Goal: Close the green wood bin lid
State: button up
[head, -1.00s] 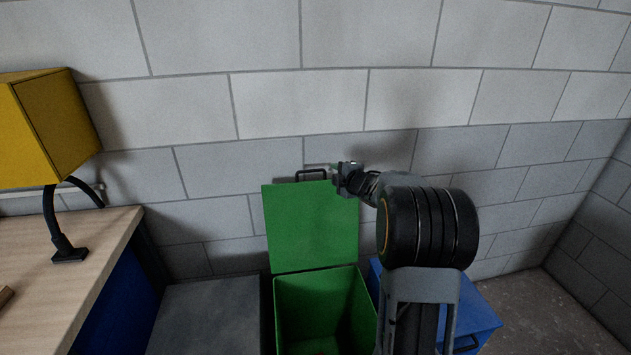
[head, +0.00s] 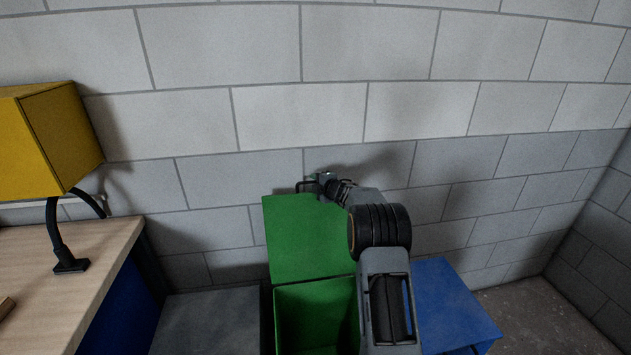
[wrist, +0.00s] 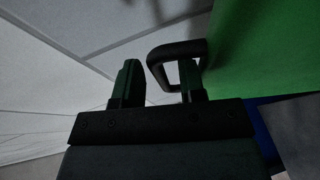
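The green bin (head: 316,318) stands open against the wall, with its green lid (head: 305,240) raised upright behind the opening. A dark handle (head: 305,187) is on the lid's top edge. My gripper (head: 318,184) is at the lid's top edge, by the handle. In the wrist view my gripper (wrist: 158,82) has its two fingers apart. The black handle (wrist: 178,50) reaches between the fingertips, near the right finger, and the green lid (wrist: 262,50) is at the right. I cannot tell whether a finger touches the handle. My arm hides part of the lid and bin.
A blue bin (head: 452,305) is right of the green one, and a grey box top (head: 208,320) is left. A wooden bench (head: 75,265) with a yellow lamp (head: 50,140) is at the far left. The block wall (head: 300,115) is close behind the lid.

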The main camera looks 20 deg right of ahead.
jog(key=shift+w+a+f, duration=0.1)
jog(key=shift+w+f, duration=0.05)
jog(key=shift+w, duration=0.25)
jog(key=shift+c, duration=0.2)
grip_shut()
